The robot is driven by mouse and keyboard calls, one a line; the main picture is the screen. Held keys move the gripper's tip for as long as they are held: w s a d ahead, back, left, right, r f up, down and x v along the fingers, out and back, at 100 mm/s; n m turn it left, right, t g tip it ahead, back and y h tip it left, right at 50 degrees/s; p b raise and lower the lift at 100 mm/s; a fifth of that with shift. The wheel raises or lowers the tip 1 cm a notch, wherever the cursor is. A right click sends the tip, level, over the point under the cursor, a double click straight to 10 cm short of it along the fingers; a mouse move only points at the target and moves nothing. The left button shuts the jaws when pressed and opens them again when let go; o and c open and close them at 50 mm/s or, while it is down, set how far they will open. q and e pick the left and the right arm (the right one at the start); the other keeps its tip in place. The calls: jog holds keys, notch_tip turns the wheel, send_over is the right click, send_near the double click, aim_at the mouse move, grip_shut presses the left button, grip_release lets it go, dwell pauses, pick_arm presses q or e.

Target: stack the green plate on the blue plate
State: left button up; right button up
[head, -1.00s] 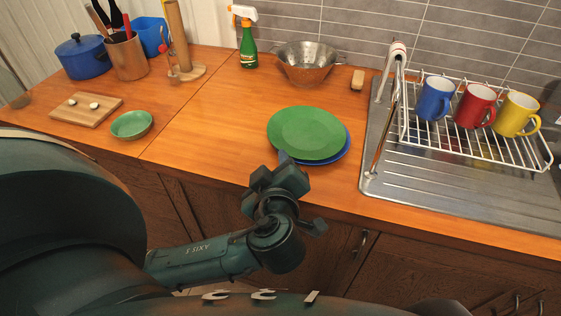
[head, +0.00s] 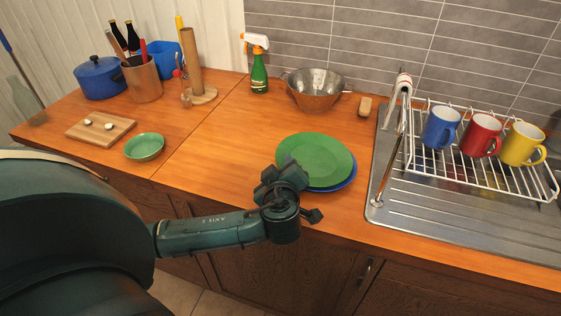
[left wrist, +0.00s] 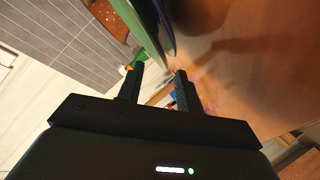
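The green plate (head: 322,155) lies over the blue plate (head: 346,183) on the wooden counter. Only a rim of the blue plate shows, at the lower right. I cannot tell whether the two plates touch. My left gripper (head: 282,172) is at the near left edge of the plates and hides part of that edge. In the left wrist view its two fingers (left wrist: 158,80) are apart, and the green plate (left wrist: 146,28) shows edge-on just past and between the fingertips, with the dark blue plate (left wrist: 166,22) beside it. My right gripper is not in view.
A metal colander (head: 316,92) and a spray bottle (head: 259,72) stand behind the plates. A sink drainer with a dish rack (head: 500,178) and mugs is at the right. A small green bowl (head: 144,147) and a cutting board (head: 98,128) are at the left. The counter between is clear.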

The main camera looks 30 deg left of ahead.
pick_arm(q)
jog(key=shift+x, duration=1.05)
jog(key=shift+c, duration=0.4)
grip_shut()
